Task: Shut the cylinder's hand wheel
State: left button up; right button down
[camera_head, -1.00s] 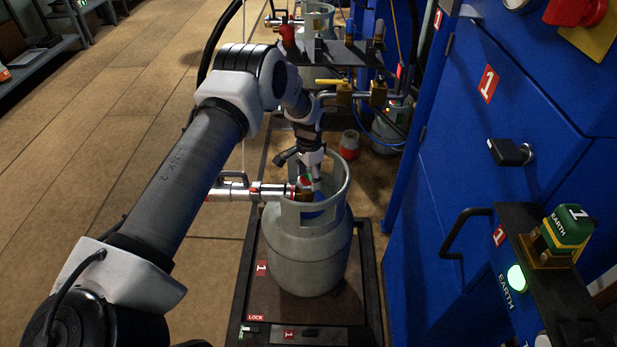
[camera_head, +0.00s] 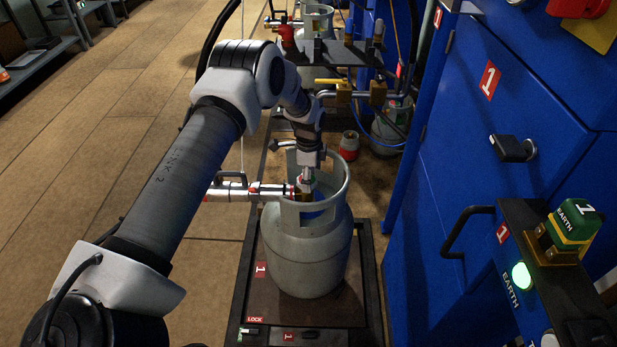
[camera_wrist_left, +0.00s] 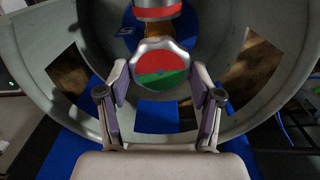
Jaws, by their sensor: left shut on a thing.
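The grey gas cylinder (camera_head: 308,255) stands upright on a dark platform (camera_head: 370,290) marked 1. Its hand wheel (camera_wrist_left: 160,68), with a red and green face, sits inside the cylinder's collar (camera_wrist_left: 50,60). My left gripper (camera_wrist_left: 160,82) reaches down into the collar, with one finger on each side of the wheel, and is shut on it. In the head view the left gripper (camera_head: 306,184) mostly hides the wheel. My right gripper is not in view.
A metal hose coupling (camera_head: 255,191) with a handle joins the valve from the left. The collar wall surrounds the fingers closely. A blue cabinet (camera_head: 490,130) stands to the right, with a green-lit EARTH button (camera_head: 520,277). Floor on the left is open.

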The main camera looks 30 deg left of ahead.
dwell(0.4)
pick_arm(q)
jog(key=o, duration=1.1)
jog(key=shift+o, duration=0.2)
jog(key=shift+r, duration=0.1)
notch_tip(320, 180, up, 12)
